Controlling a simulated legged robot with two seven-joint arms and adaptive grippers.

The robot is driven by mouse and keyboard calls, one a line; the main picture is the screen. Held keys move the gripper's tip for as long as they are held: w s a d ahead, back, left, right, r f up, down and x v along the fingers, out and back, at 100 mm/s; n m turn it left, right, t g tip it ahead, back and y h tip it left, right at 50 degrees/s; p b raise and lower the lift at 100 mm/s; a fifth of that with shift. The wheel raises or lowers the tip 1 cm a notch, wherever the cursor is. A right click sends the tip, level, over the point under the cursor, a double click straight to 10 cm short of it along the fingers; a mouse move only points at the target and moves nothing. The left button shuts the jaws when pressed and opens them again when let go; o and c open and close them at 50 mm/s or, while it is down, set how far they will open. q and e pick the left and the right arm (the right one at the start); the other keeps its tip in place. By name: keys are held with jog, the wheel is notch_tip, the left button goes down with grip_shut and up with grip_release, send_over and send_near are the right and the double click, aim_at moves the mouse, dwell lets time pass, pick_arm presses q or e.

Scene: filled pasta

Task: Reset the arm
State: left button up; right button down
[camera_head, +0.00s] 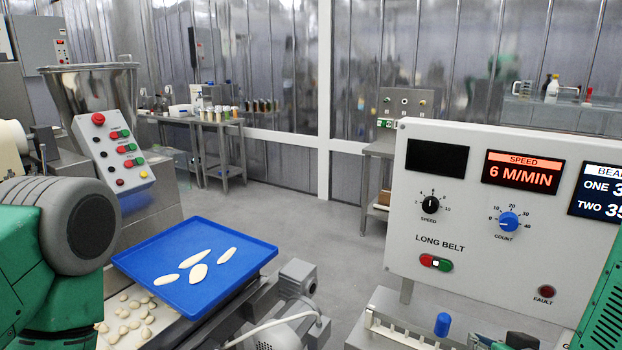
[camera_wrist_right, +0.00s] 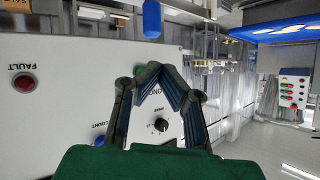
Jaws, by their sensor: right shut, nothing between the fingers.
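My right gripper (camera_wrist_right: 158,72) shows in the right wrist view, its two dark fingers drawn together at the tips with nothing between them. Behind it the white control panel (camera_wrist_right: 60,115) appears upside down, with its black speed knob (camera_wrist_right: 161,125) seen between the fingers. In the head view part of my green right arm (camera_head: 604,305) is at the right edge, beside the panel (camera_head: 400,262). My left arm (camera_head: 60,240) enters at the left edge; its gripper is out of view.
A blue tray (camera_head: 262,247) holds several pale dough pieces, with small pieces (camera_head: 127,312) beside it. A blue-capped peg (camera_head: 442,324) stands below the panel. A sloped button box (camera_head: 112,150) is at left. The grey floor (camera_head: 330,225) between is clear.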

pick_arm(q)
notch_tip(320, 180, down, 8)
jog(key=b, duration=0.7)
jog(key=shift+s+a+b, duration=0.25)
jog(key=shift+s+b, duration=0.05)
jog(key=shift+b, duration=0.1)
pick_arm(e)
jog(key=s+a+f+n+g, duration=0.1)
jog(key=s+f+g, duration=0.4)
jog(key=s+f, duration=0.8)
jog(key=s+a+f+n+g+h, duration=0.1)
jog(key=s+f+g, duration=0.5)
jog(key=s+f, duration=0.6)
jog(key=s, duration=0.3)
jog(key=shift+s+a+f+g, duration=0.3)
jog(key=shift+s+a+f, duration=0.1)
pick_arm(q)
jog(key=shift+d+r, duration=0.1)
